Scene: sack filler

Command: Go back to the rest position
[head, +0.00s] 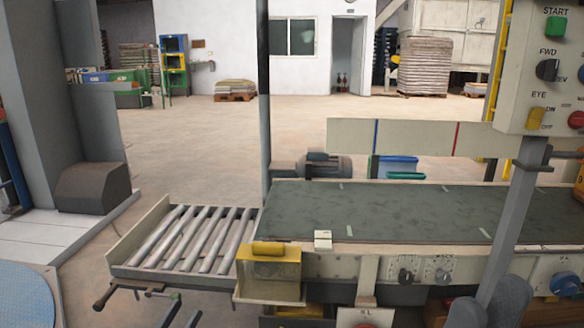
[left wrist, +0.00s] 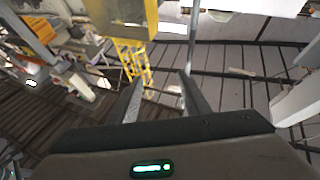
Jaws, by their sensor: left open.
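My left gripper (left wrist: 161,77) shows in the left wrist view with its two dark fingers apart. Nothing is held between them. Beyond the fingers are a dark-lined floor and a yellow ladder-like frame (left wrist: 128,58), both apart from the gripper as far as I can tell. I cannot make out either gripper in the head view. My right gripper is not in view.
A green-topped conveyor (head: 400,208) runs across the right, with a roller section (head: 190,238) at its left end. A control panel (head: 545,70) on a grey post stands at the right. A grey column (head: 50,90) stands left. Open floor lies behind the conveyor.

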